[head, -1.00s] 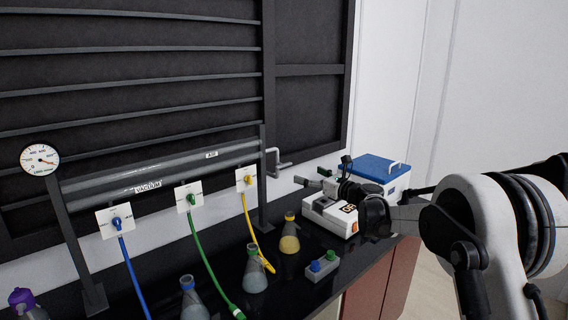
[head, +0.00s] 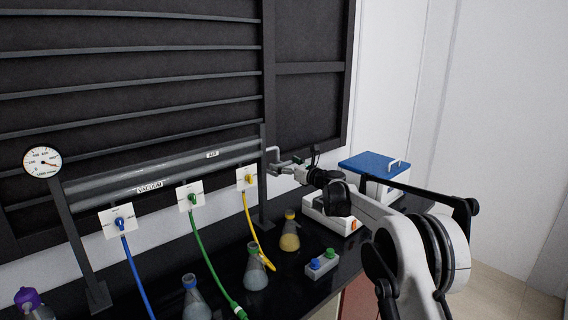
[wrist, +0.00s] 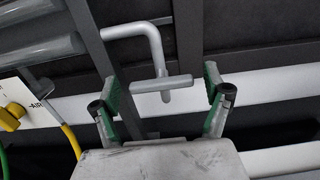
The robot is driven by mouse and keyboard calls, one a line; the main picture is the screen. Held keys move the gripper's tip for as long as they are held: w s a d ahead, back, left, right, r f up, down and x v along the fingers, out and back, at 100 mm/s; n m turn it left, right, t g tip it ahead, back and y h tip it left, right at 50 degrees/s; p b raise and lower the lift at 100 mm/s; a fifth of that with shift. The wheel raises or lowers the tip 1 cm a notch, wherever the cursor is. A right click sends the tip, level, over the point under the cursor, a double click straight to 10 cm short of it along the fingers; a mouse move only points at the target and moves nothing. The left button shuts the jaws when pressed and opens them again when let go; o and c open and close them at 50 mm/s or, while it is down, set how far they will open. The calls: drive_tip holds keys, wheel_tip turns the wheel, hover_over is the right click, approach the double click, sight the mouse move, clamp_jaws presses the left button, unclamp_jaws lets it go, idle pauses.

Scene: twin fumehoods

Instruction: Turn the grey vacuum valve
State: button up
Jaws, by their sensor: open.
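The grey vacuum valve (head: 272,152) is at the right end of the pipe rack, a bent grey pipe with a crossbar handle. In the wrist view its bent pipe comes in from the upper left, and the crossbar (wrist: 160,84) lies nearly level between my fingers. My gripper (wrist: 162,88) is open, with one green-padded finger on each side of the crossbar. Gaps show between the bar's ends and both pads. In the head view my gripper (head: 287,167) is at the valve, and its fingers are too small to make out clearly.
The pipe rack (head: 160,172) with blue, green and yellow hose taps stands left of the valve. Several flasks (head: 256,275) stand on the black bench below. A blue-lidded box (head: 370,165) and a white device (head: 330,216) are behind and beneath my arm.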

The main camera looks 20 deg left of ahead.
drive_tip(key=shift+w+a, duration=0.15)
drive_tip(key=shift+a, duration=0.2)
drive_tip(key=c, duration=1.2)
